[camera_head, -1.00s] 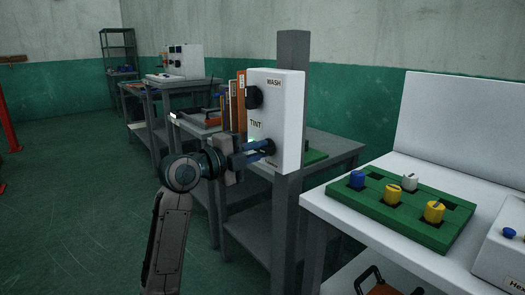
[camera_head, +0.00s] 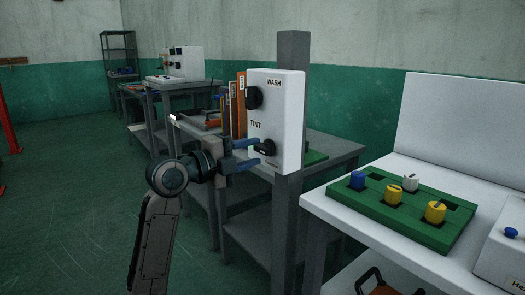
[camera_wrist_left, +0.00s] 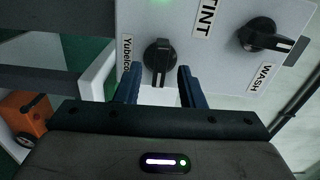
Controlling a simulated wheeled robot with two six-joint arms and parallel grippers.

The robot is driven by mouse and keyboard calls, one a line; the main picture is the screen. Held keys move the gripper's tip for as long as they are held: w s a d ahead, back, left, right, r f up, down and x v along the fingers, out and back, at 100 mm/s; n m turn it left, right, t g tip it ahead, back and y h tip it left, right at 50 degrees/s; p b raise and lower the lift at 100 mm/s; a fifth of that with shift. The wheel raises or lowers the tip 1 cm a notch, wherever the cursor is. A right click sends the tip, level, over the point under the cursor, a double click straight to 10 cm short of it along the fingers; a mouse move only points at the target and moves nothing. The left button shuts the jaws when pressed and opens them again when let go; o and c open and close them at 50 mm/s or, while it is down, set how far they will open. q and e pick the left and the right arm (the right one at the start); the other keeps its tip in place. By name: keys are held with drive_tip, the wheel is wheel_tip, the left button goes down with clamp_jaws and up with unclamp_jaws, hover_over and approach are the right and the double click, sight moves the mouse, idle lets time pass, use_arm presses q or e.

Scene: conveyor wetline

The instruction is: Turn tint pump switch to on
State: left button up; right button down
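A white control box (camera_head: 287,120) is fixed to a grey post, with a WASH knob (camera_head: 254,97) above and a black TINT knob (camera_head: 265,148) below. My left gripper (camera_head: 255,153) is open and empty, just left of the TINT knob. In the left wrist view, the TINT knob (camera_wrist_left: 157,58) lies between and slightly beyond the open fingertips, apart from both. Its white pointer line shows on its grip bar. A green light (camera_wrist_left: 163,2) glows at the top edge, partly cut off. The WASH knob also shows there (camera_wrist_left: 262,36). My right gripper is out of view.
A grey table (camera_head: 325,146) with upright orange binders (camera_head: 237,105) stands behind the box. At the right, a white bench (camera_head: 322,203) bears a green board (camera_head: 375,205) with blue, yellow and white knobs. Open floor lies at the left.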

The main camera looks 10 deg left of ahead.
use_arm(q)
drive_tip(key=v, duration=0.4)
drive_tip(key=shift+s+a+b, duration=0.2)
drive_tip(key=shift+s+b, duration=0.05)
drive_tip(key=shift+b, duration=0.05)
